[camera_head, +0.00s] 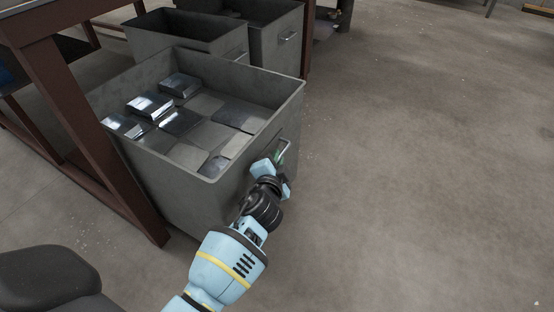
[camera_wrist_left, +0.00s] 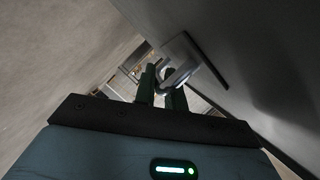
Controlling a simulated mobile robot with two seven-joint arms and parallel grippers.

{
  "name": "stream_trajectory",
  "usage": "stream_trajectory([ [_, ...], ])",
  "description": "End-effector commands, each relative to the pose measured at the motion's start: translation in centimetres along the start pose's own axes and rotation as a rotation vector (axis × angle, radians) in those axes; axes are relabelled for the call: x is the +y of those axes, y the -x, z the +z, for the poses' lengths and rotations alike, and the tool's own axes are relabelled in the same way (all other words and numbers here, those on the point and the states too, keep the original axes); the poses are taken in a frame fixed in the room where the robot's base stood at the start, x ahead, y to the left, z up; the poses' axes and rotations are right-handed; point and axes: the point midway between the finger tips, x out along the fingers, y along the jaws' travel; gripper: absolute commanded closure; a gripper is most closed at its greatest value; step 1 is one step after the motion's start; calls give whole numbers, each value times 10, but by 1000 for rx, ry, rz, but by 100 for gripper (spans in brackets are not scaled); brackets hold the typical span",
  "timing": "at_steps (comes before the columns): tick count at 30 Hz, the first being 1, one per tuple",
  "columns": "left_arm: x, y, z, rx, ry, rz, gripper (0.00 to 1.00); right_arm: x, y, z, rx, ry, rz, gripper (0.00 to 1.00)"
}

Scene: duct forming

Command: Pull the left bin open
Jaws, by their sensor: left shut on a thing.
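The left bin (camera_head: 170,194) is a large grey open-topped bin, pulled out from beneath a brown-framed table. Metal plates lie in it. Its handle (camera_head: 284,148) is a small metal loop on the front wall. My left gripper (camera_head: 280,158) is at this handle, shut on it. In the left wrist view, the gripper's dark green fingers (camera_wrist_left: 161,88) close around the handle (camera_wrist_left: 182,62), beside the bin's grey wall (camera_wrist_left: 262,60). The exact finger contact is partly hidden. My right gripper does not show.
Two more grey bins stand behind, one nearer (camera_head: 187,33) and one with its own handle (camera_head: 274,35). The brown table leg (camera_head: 92,130) stands close along the left side of the bin. The concrete floor (camera_head: 420,170) to the right is clear.

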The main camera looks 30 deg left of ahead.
Motion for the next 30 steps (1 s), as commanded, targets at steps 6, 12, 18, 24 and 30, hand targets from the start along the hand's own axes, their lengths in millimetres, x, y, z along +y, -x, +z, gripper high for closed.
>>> stream_trajectory([
  [6, 4, 1, 2, -3, 3, 8, 100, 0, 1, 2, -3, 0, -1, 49],
  [12, 3, 1, 1, -2, 2, 5, 67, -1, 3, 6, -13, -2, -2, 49],
  [18, 1, 0, 1, -1, 1, 2, 67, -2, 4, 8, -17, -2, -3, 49],
  [24, 1, 13, 0, -1, 1, 3, 67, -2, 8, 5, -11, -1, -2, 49],
  [30, 0, 45, -1, -1, 2, 4, 67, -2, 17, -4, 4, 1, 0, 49],
])
